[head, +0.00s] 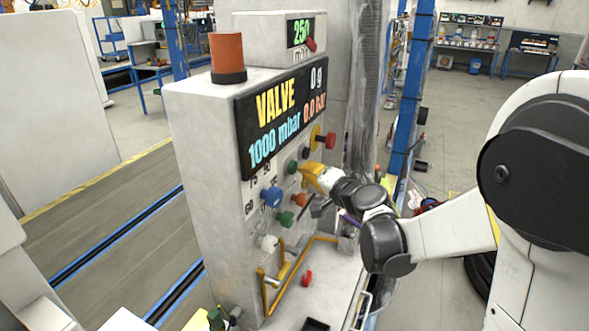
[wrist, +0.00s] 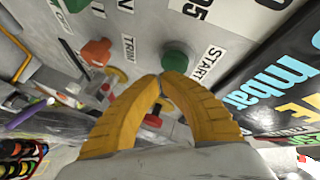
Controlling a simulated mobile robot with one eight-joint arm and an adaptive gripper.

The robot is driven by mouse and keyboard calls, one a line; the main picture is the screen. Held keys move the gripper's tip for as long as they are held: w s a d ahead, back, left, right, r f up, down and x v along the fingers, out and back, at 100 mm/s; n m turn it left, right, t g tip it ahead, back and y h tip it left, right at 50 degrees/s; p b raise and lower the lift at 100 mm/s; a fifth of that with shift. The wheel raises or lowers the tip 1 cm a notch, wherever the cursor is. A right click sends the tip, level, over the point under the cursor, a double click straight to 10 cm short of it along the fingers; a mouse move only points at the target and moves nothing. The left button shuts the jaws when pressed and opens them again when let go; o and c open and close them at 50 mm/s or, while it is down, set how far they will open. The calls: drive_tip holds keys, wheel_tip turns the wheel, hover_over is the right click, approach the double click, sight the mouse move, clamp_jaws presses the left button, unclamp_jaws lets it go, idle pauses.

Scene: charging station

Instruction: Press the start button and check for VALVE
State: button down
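The charging station (head: 205,150) is a tall pale cabinet with a black display (head: 287,108). The display reads VALVE in yellow, 1000 mbar in blue, 0 g in white and 0.0 bar in red. The green start button (wrist: 176,60) sits beside a START label in the wrist view; a green button (head: 292,167) shows by my fingertips in the head view. My gripper (head: 304,170) has yellow fingers, with tips (wrist: 161,77) together and empty, right in front of the start button. I cannot tell whether they touch it.
An orange knob (wrist: 97,51) and other knobs surround the fingers, including a blue knob (head: 271,196) and a red one on a yellow disc (head: 327,141). A bent yellow pipe (head: 300,265) stands below. A blue post (head: 412,90) rises behind my arm.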

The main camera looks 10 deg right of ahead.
drive_tip(key=shift+d, duration=0.1)
drive_tip(key=s+d, duration=0.1)
drive_tip(key=d, duration=0.1)
drive_tip(key=s+d, duration=0.2)
idle(0.6)
drive_tip(key=shift+s+a, duration=0.1)
idle(0.4)
drive_tip(key=s+a+f+n+g+b, duration=0.1)
drive_tip(key=s+a+n+g, duration=0.15)
drive_tip(key=s, duration=0.45)
drive_tip(key=s+a+f+n+g+b, duration=0.2)
drive_tip(key=s+a+n, duration=0.15)
drive_tip(key=s, duration=0.35)
drive_tip(key=s+d+f+n+g+h, duration=0.1)
drive_tip(key=s+d+f+h, duration=0.1)
drive_tip(key=s, duration=0.5)
drive_tip(key=s+d+f+n+g+h+b, duration=0.1)
drive_tip(key=s+d+f+g+h, duration=0.1)
drive_tip(key=s, duration=0.6)
drive_tip(key=shift+f+n+h, duration=0.3)
drive_tip(key=shift+f+h, duration=0.1)
drive_tip(key=shift+f, duration=0.45)
